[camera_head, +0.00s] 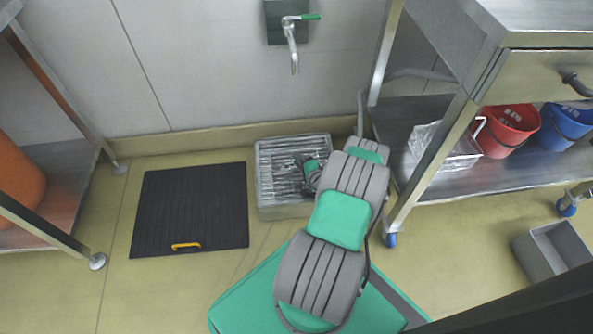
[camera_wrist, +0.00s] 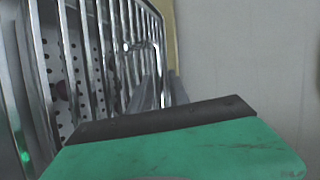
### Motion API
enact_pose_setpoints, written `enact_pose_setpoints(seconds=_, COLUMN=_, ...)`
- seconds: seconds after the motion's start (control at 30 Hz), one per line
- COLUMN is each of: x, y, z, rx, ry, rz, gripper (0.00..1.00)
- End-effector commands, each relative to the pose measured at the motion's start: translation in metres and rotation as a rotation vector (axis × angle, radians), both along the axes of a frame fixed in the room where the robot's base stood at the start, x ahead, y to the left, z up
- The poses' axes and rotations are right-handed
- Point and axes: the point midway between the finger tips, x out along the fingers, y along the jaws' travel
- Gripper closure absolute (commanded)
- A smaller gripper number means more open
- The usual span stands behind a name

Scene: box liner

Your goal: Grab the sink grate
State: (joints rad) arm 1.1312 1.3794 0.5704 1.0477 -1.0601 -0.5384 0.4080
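The metal sink grate (camera_head: 272,160) is a set of silver bars on the low floor sink (camera_head: 285,211) against the wall. In the wrist view the grate's bars (camera_wrist: 103,45) run along the left, with a perforated plate under them. My gripper (camera_head: 304,170) is at the right half of the grate, low over the bars. A green part with a dark edge, seemingly part of my gripper, fills the bottom of the wrist view. The fingertips are too small or hidden to tell whether they are open or hold a bar.
A wall tap (camera_head: 291,40) hangs above the sink. A black mat (camera_head: 190,210) with a yellow handle lies left of it.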

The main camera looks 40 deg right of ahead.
Motion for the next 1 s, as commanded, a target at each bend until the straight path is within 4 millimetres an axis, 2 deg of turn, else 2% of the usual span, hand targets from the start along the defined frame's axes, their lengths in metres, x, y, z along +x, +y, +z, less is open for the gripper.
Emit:
enact_pose_setpoints(seconds=0.03, x=0.01, y=0.0, z=-0.01, rx=-0.003, ry=0.0, rz=0.005, gripper=0.78)
enact_pose_setpoints(seconds=0.1, x=0.022, y=-0.002, z=-0.014, rx=-0.004, ry=0.0, rz=0.006, gripper=0.78)
enact_pose_setpoints(seconds=0.23, x=0.036, y=-0.006, z=-0.016, rx=-0.002, ry=0.0, rz=0.003, gripper=0.78)
enact_pose_setpoints(seconds=0.43, x=0.037, y=-0.006, z=-0.015, rx=0.0, ry=0.001, rz=0.001, gripper=0.78)
enact_pose_setpoints(seconds=0.7, x=0.037, y=-0.006, z=-0.015, rx=0.0, ry=0.001, rz=0.001, gripper=0.99)
enact_pose_setpoints(seconds=1.0, x=0.037, y=-0.006, z=-0.015, rx=-0.001, ry=0.002, rz=0.003, gripper=1.0)
